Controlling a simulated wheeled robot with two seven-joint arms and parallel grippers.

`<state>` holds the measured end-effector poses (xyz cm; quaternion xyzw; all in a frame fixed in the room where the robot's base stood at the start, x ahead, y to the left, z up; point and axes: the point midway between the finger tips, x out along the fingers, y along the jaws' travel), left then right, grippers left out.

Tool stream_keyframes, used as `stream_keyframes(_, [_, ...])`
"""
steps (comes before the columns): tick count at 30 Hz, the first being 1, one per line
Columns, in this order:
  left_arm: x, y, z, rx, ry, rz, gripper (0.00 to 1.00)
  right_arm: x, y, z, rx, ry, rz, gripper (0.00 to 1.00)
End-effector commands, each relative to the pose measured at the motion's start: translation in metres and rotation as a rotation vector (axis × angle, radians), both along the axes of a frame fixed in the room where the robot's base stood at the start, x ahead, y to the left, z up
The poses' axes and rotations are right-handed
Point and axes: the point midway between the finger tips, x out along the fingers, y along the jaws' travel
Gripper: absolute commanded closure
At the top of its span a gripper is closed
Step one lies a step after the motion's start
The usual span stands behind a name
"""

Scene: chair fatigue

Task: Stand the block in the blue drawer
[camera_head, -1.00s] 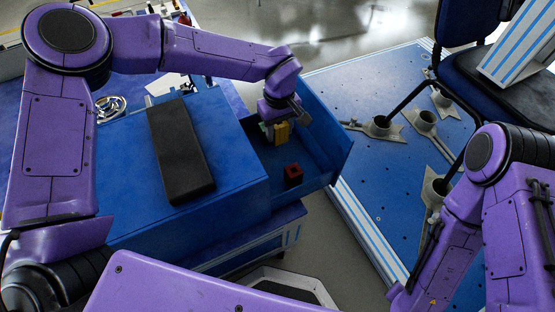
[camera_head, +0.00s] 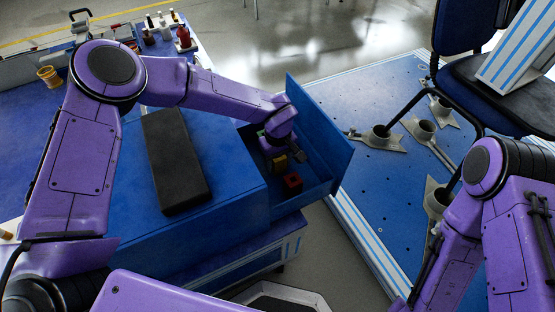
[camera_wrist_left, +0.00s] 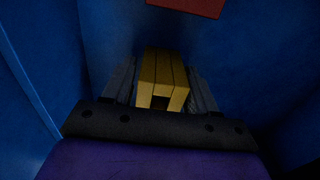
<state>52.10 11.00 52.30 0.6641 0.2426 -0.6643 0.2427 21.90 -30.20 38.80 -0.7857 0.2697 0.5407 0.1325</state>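The yellow block (camera_head: 279,163) is inside the open blue drawer (camera_head: 322,127), low near its floor. My left gripper (camera_head: 277,156) reaches down into the drawer and is shut on the block. In the left wrist view, the yellow block (camera_wrist_left: 161,78) lies between the two dark fingers, close against both. I cannot tell whether its lower end touches the drawer floor. A red cube (camera_head: 292,181) sits in the drawer just beside the gripper; its edge also shows at the top of the left wrist view (camera_wrist_left: 190,6). My right gripper is not in view.
A long black pad (camera_head: 175,162) lies on top of the blue drawer cabinet (camera_head: 226,170). The drawer walls rise close around my left gripper. A blue perforated platform (camera_head: 385,185) with grey brackets and a chair (camera_head: 505,90) stand to the right.

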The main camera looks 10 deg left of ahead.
Motion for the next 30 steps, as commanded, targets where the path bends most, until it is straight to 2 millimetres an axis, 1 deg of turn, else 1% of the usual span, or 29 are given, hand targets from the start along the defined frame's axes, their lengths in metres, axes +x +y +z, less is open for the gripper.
stream_keyframes(8, [0.000,0.000,0.000,0.000,0.000,0.000,0.27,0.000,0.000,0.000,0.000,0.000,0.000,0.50])
stream_keyframes(11, [0.000,0.000,0.005,0.001,-0.002,-0.001,0.27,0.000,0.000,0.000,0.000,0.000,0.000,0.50])
stream_keyframes(14, [0.001,0.000,0.023,-0.002,-0.003,0.000,0.27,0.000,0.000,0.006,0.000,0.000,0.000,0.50])
stream_keyframes(21, [0.001,0.000,0.086,-0.002,-0.003,0.001,0.27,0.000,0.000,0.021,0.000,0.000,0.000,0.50])
stream_keyframes(24, [0.000,0.000,0.106,-0.001,-0.002,0.000,0.27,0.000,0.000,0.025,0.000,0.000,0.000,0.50])
stream_keyframes(27, [0.000,0.000,0.118,0.000,-0.001,0.000,0.27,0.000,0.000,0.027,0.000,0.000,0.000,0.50])
stream_keyframes(30, [0.000,0.000,0.123,0.000,0.000,-0.001,0.27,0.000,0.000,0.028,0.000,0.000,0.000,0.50])
